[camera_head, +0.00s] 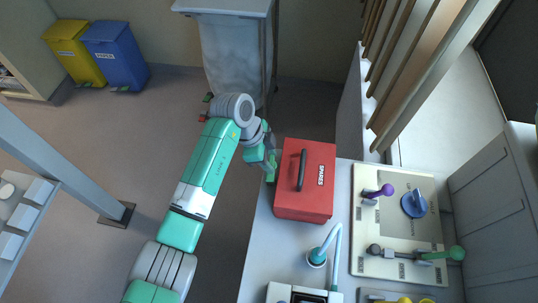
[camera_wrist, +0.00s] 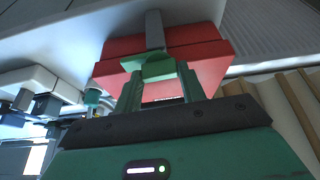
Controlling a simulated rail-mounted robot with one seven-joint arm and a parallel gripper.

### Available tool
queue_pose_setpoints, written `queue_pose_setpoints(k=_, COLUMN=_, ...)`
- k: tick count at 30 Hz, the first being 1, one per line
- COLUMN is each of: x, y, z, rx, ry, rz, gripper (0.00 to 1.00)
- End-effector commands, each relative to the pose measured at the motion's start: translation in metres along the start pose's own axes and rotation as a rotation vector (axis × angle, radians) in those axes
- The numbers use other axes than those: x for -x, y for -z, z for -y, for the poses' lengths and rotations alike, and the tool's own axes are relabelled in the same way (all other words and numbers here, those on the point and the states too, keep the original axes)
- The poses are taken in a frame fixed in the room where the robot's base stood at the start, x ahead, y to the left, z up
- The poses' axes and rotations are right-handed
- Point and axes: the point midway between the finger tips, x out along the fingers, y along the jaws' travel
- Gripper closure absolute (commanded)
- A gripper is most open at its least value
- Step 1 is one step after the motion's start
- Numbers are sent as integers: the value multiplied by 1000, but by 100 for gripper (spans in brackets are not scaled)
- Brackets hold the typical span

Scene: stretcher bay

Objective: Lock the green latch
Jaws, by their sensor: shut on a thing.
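A red box (camera_head: 316,172) marked SPARES stands at the left edge of the light worktop. A green piece (camera_wrist: 147,68), which looks like the latch, shows in front of the box (camera_wrist: 212,68) in the wrist view, with a grey strip above it. My gripper (camera_head: 270,170) is at the box's left side. In the wrist view my gripper's two green fingers (camera_wrist: 158,80) meet this green piece and appear shut on it. The fingers hide part of it, so its locked or unlocked position cannot be told. A separate green-knobbed lever (camera_head: 456,253) lies on the beige panel, apart from my gripper.
The beige panel (camera_head: 362,225) right of the box also bears a purple-knobbed lever (camera_head: 386,190) and a blue rotary knob (camera_head: 414,204). A teal-and-white curved tube (camera_head: 338,240) rises near the box. Wooden slats (camera_head: 400,60) stand behind. Open floor lies left of the worktop.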

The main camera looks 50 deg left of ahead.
Motion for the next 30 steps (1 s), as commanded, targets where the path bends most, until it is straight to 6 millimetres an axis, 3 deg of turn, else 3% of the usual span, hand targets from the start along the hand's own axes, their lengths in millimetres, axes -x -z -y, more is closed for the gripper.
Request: queue_pose_setpoints(k=30, x=4, y=5, z=-6, rx=844, ry=349, rz=-1, gripper=83)
